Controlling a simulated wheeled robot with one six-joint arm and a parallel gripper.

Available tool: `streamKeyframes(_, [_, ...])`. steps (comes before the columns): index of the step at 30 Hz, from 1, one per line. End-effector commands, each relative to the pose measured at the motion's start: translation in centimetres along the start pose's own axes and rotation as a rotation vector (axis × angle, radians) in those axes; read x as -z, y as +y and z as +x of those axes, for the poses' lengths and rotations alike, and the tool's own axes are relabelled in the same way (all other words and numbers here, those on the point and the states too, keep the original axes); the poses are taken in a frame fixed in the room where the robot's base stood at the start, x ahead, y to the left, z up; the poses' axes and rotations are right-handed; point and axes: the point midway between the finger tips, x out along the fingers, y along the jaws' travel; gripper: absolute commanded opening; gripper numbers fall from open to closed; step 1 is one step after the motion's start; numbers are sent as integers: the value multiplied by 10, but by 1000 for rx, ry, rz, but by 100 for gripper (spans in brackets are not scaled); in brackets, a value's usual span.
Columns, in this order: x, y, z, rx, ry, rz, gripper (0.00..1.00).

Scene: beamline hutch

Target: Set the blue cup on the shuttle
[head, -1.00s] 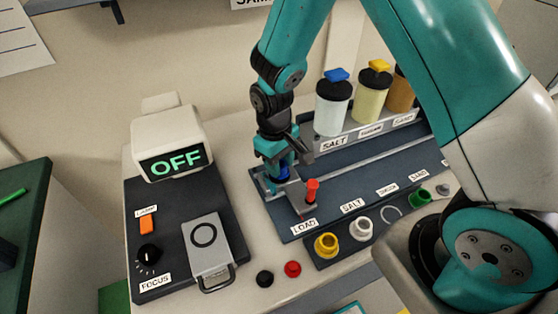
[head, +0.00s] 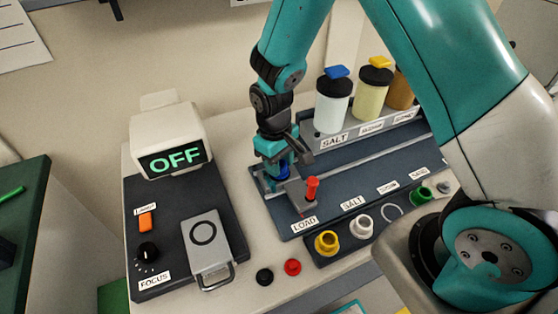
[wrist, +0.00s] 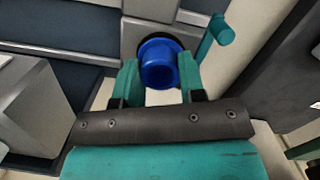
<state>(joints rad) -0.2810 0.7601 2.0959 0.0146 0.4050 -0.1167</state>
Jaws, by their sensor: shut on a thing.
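The blue cup (head: 283,174) is between the fingers of my gripper (head: 281,168). In the wrist view the blue cup (wrist: 160,62) shows its round open rim, with one teal finger of my gripper (wrist: 159,82) on each side. The shuttle (head: 297,196) is a grey block with a red knob (head: 312,188), at the LOAD end of the dark rail board. The cup is at the shuttle's back-left part; my gripper partly hides the place. I cannot tell whether the cup's base touches the shuttle.
Jars with blue and yellow lids (head: 333,100) stand on a labelled rack behind. A yellow cup (head: 326,243) and a white cup (head: 361,228) sit in the front holder. A box reading OFF (head: 172,140) is at left. Black and red buttons (head: 292,267) are in front.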

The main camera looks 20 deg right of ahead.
Motion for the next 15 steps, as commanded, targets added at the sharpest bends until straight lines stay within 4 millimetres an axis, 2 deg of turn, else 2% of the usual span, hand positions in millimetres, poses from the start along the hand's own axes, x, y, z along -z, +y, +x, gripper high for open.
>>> streamKeyframes(11, [1, 0, 3, 0, 1, 0, 13])
streamKeyframes(12, [1, 0, 3, 0, 1, 0, 39])
streamKeyframes(15, [1, 0, 3, 1, 1, -1, 62])
